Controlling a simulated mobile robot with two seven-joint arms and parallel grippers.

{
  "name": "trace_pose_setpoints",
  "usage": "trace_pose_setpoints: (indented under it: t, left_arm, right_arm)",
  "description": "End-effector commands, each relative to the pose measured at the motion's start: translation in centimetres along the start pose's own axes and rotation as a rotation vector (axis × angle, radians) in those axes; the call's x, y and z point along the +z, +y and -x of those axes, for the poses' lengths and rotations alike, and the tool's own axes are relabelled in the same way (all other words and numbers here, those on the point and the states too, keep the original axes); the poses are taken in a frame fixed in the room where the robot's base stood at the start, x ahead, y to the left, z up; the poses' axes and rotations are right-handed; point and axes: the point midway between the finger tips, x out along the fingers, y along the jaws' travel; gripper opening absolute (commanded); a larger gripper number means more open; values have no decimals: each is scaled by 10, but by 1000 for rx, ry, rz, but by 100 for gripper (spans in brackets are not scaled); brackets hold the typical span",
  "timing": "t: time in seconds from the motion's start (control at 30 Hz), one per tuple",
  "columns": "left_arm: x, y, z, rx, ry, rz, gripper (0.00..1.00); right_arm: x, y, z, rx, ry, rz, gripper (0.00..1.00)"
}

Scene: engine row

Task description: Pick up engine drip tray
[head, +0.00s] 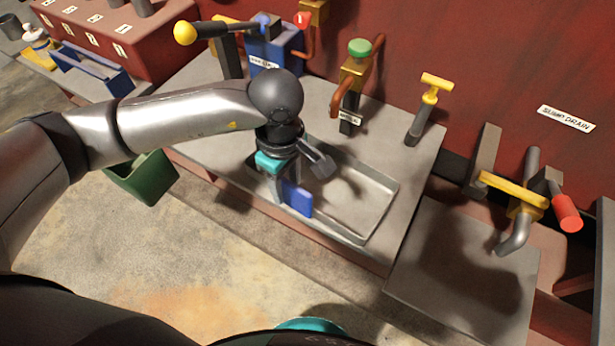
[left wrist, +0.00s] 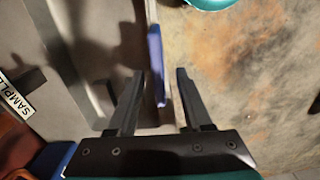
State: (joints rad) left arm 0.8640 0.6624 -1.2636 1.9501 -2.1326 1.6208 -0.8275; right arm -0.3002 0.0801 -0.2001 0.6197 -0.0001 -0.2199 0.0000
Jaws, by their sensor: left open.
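The engine drip tray (head: 352,205) is a shallow grey rectangular tray lying on the metal bench top, with a raised rim. A blue upright tab (head: 298,199) stands at its near side. My left gripper (head: 284,186) is over the tray's near left part, open, and hides some of the rim. In the left wrist view the blue tab (left wrist: 156,62) lies between the two spread fingers (left wrist: 158,98), with a gap visible on each side. The tray floor (left wrist: 100,35) shows to the left there. My right gripper is not in view.
Behind the tray stand a green-topped valve (head: 359,48), a yellow-handled valve (head: 431,95) and a blue block (head: 272,50) against the red wall. A sump drain tap (head: 520,210) is at the right.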

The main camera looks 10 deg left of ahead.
Motion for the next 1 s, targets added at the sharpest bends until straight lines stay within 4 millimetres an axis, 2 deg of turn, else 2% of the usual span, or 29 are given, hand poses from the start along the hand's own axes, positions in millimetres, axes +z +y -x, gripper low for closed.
trace_pose_setpoints:
  t: [0.13, 0.57, 1.0]
  left_arm:
    - [0, 0, 0, 0, -1, 0, 49]
    - [0, 0, 1, 0, -1, 0, 0]
    - [0, 0, 1, 0, -1, 0, 0]
  right_arm:
    - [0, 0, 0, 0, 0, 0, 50]
    - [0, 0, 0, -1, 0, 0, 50]
    - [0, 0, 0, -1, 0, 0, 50]
